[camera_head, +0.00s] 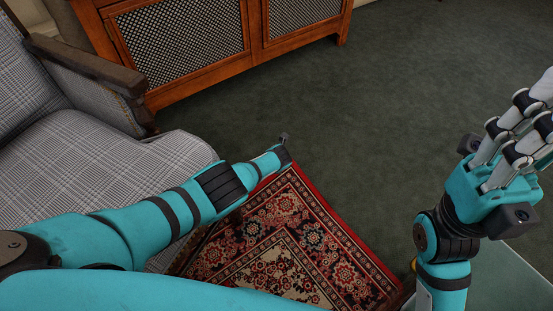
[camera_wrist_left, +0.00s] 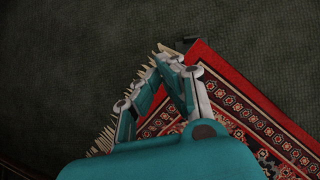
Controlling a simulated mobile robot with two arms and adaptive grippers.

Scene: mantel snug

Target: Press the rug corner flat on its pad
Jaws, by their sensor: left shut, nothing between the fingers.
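The red patterned rug (camera_head: 300,235) lies on the dark green carpet. Its corner (camera_wrist_left: 200,52) shows in the left wrist view, with a pale fringe (camera_wrist_left: 104,138) along the left edge. A small dark grey piece (camera_wrist_left: 184,43), perhaps the pad, shows at the corner's tip. My left gripper (camera_wrist_left: 165,60) is shut and empty, over the fringed edge just left of the corner. I cannot tell whether it touches the rug. In the head view my left wrist hides its fingers and part of the corner. My right gripper (camera_head: 525,115) is raised at the right, open and empty.
A checked armchair (camera_head: 100,185) with a wooden arm stands at the left, close to my left arm. A wooden cabinet (camera_head: 200,75) with mesh doors stands at the back. The green carpet (camera_head: 410,100) is clear behind and right of the rug.

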